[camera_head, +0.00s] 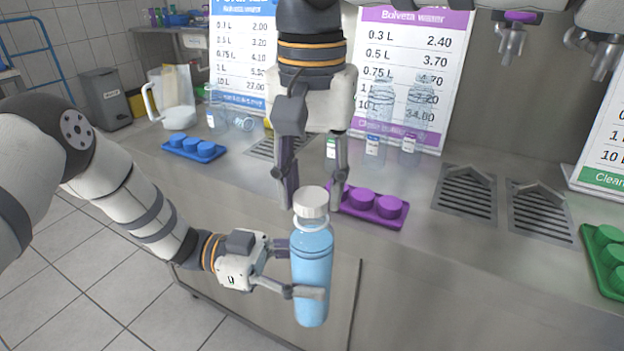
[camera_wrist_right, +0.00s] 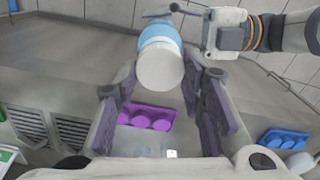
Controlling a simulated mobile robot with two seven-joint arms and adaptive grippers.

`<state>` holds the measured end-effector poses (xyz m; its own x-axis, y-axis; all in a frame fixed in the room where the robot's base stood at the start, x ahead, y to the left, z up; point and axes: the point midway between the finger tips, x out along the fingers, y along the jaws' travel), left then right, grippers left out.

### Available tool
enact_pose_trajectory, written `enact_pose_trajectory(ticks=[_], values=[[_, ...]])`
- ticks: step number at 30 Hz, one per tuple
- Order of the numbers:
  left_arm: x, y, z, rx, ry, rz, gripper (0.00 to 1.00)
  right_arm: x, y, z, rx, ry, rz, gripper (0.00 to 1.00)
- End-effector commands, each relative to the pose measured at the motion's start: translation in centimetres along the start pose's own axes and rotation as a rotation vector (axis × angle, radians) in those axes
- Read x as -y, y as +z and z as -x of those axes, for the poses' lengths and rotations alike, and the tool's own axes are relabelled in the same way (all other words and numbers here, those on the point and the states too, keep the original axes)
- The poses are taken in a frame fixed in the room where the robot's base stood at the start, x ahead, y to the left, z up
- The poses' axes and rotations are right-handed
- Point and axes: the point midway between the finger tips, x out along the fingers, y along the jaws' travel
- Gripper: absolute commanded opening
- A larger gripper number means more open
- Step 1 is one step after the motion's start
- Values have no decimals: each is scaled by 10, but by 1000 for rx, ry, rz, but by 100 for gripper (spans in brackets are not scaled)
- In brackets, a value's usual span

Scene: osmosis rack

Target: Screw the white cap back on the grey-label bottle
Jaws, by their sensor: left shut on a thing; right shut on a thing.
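The bottle (camera_head: 312,262) is light blue and stands upright in front of the counter, clear of it. No label shows on its visible side. My left gripper (camera_head: 302,269) is shut on its body. The white cap (camera_head: 312,203) sits at the bottle's mouth, above a pale ring around the neck; I cannot tell how tightly it is seated. My right gripper (camera_head: 312,194) points down from above, shut on the cap, one finger on each side. The right wrist view shows the white cap (camera_wrist_right: 160,66) between the right fingertips (camera_wrist_right: 160,78), with the blue bottle (camera_wrist_right: 158,34) behind it.
A purple tray (camera_head: 403,214) lies on the counter just behind the bottle. A blue tray (camera_head: 194,150) is to the left and a green tray (camera_head: 603,260) at the right edge. Several clear bottles (camera_head: 380,112), a jug (camera_head: 172,100) and price boards (camera_head: 437,50) stand farther back.

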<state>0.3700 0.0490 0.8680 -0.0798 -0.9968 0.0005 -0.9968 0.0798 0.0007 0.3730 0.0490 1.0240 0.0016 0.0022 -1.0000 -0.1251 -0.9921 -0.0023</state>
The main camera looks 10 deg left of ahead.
Motion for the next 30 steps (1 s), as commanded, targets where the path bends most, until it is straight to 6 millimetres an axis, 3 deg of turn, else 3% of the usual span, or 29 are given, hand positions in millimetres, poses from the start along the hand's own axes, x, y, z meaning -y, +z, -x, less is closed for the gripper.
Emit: enact_pose_trajectory(ticks=[25, 28, 30], values=[[0, -2, 0, -2, 0, -2, 0, 0, 0, -11, -1, 0, -14, 27], [0, -1, 0, -2, 0, -2, 0, -1, 0, -11, -1, 0, -147, 27], [0, -1, 0, -2, 0, -2, 0, -2, 0, -11, -1, 0, -346, 27]])
